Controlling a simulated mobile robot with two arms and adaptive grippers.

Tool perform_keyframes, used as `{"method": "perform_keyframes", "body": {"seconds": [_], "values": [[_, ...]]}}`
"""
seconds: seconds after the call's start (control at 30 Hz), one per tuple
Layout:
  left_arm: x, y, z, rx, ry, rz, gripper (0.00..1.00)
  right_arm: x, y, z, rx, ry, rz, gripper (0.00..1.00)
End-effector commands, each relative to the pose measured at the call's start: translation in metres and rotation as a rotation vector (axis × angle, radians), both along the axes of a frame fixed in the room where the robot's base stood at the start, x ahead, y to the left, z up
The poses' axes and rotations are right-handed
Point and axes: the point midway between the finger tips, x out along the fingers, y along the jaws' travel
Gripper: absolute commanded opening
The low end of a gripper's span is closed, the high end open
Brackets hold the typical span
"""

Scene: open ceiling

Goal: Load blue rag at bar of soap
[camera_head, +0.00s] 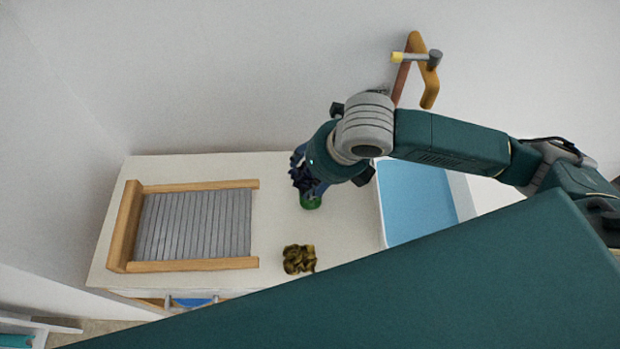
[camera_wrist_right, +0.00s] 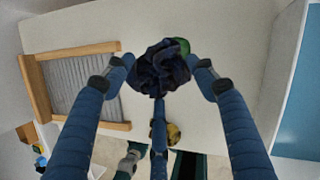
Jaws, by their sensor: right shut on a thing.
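My right gripper (camera_head: 304,182) is over the middle of the white counter, with its fingers closed around a crumpled dark blue rag. The blue rag (camera_wrist_right: 160,70) shows best in the right wrist view, bunched between the fingertips. A green thing, probably the bar of soap (camera_head: 311,201), lies on the counter just below the gripper. It also shows in the right wrist view (camera_wrist_right: 182,45), partly hidden behind the rag. I cannot tell whether rag and soap touch. My left gripper is not in view.
A crumpled olive-yellow cloth (camera_head: 299,259) lies near the counter's front edge. A wooden-framed ribbed grey board (camera_head: 122,232) stands at the left. A blue-bottomed basin (camera_head: 415,205) is at the right. A wall faucet (camera_head: 417,60) is above. The counter (camera_head: 275,225) between board and basin is mostly clear.

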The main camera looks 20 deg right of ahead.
Motion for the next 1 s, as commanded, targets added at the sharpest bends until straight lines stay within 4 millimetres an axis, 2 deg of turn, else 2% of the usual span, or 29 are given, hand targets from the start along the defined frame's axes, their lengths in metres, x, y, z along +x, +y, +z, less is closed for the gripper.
{"method": "perform_keyframes", "body": {"seconds": [0.2,0.47,1.0], "values": [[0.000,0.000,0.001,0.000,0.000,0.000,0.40,0.007,-0.009,0.003,-0.002,0.002,0.150,0.35],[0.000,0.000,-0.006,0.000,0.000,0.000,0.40,0.008,-0.010,-0.003,-0.001,0.001,0.187,0.35],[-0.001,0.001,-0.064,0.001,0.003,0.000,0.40,0.008,-0.010,-0.051,-0.001,0.001,0.185,0.35]]}}
